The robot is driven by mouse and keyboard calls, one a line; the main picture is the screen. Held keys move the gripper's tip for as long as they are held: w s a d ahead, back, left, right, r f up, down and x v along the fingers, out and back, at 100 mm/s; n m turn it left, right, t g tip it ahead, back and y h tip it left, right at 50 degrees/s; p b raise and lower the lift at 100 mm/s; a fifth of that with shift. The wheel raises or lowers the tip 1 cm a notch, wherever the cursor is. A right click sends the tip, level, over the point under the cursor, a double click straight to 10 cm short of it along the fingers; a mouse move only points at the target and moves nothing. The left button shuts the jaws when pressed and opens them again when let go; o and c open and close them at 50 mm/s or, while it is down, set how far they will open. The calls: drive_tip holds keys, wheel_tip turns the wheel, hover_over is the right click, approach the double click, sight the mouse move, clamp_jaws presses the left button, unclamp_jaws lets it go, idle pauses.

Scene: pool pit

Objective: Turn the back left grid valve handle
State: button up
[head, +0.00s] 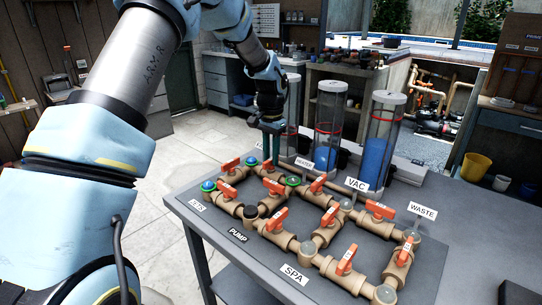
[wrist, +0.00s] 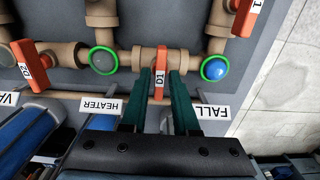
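The grid of tan pipes with orange valve handles lies on the grey bench. The back left handle, marked D1 (wrist: 160,73), stands crosswise to its pipe, between a blue cap with a green ring (wrist: 215,68) and a grey cap with a green ring (wrist: 103,60). In the head view this handle (head: 268,166) is just below my gripper (head: 271,156), partly hidden by it. In the wrist view the two dark green fingers of my gripper (wrist: 161,80) are open, one on each side of the handle, with gaps visible. I cannot tell their exact height against it.
Handle D2 (wrist: 31,68) and signs reading HEATER (wrist: 113,106) and FALL (wrist: 214,113) are close by. Clear cylinders (head: 382,140) stand behind the grid. Other orange handles (head: 274,219) fill the front of the grid. The floor left of the bench is clear.

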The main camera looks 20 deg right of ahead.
sight(270, 159)
drive_tip(key=shift+o, duration=1)
wheel_tip(270, 159, up, 11)
drive_tip(key=b, duration=0.2)
drive_tip(key=shift+f+b, duration=0.15)
drive_tip(key=shift+b, duration=0.2)
drive_tip(key=shift+a, duration=0.1)
